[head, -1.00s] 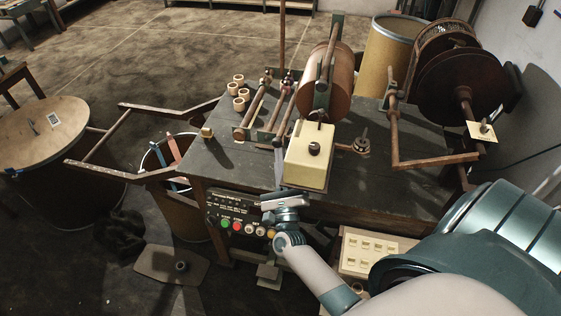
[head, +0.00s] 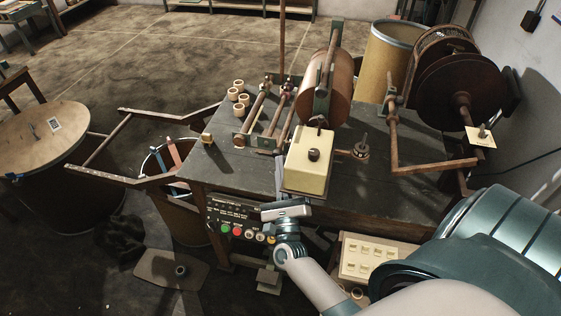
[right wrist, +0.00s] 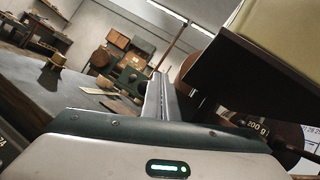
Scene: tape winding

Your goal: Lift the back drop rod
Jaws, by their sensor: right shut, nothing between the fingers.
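Two rust-brown rods, a left one (head: 258,106) and a right one (head: 280,108), slant side by side in small brackets on the dark table (head: 215,165). I cannot tell for sure which is the back drop rod. My right gripper (head: 279,177) is at the front edge of the table, left of the cream box (head: 308,165), apart from both rods. Its fingers are together and empty. In the right wrist view the closed fingers (right wrist: 158,95) point out over the table. My left gripper is not in view.
A large rusty roller (head: 337,95) stands behind the cream box. A bent rusty bar (head: 430,165) and a dark reel (head: 450,90) are at the right. A button panel (head: 235,225) hangs at the front.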

